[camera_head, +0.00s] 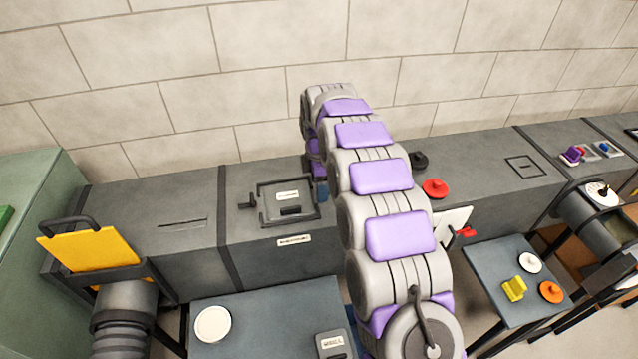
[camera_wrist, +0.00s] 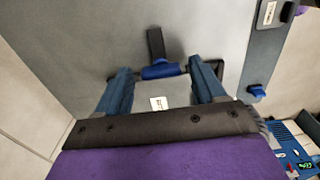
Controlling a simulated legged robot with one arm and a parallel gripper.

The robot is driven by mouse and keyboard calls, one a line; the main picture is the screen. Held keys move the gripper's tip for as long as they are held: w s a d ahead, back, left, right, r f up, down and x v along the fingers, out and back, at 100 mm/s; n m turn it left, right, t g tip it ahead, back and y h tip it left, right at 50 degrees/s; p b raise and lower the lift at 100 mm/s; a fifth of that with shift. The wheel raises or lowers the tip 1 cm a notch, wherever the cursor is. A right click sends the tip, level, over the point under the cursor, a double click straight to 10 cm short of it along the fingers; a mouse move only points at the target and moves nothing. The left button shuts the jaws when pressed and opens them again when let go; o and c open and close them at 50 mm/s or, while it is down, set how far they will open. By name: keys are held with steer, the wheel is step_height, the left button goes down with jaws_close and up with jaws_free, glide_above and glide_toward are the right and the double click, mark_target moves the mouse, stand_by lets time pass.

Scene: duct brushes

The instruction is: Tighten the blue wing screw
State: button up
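In the wrist view, a blue winged piece (camera_wrist: 161,71), which looks like the blue wing screw, lies between my fingertips beside a dark upright bar. My gripper (camera_wrist: 158,68) is open, with one blue-grey finger on each side of this piece and a visible gap to it. A second small blue piece (camera_wrist: 256,91) sits farther right; I cannot tell what it is. In the head view, my arm covers most of the work spot, and the blue screw cannot be made out.
A grey duct (camera_head: 180,210) runs along the block wall, with a dark-framed hatch (camera_head: 270,212) left of my arm. A red knob (camera_head: 435,188) and a black knob (camera_head: 419,161) stand right of it. A table with a white disc (camera_head: 213,324) is in front.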

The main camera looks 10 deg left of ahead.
steer(key=c, duration=0.9)
steer(key=shift+r, duration=0.1)
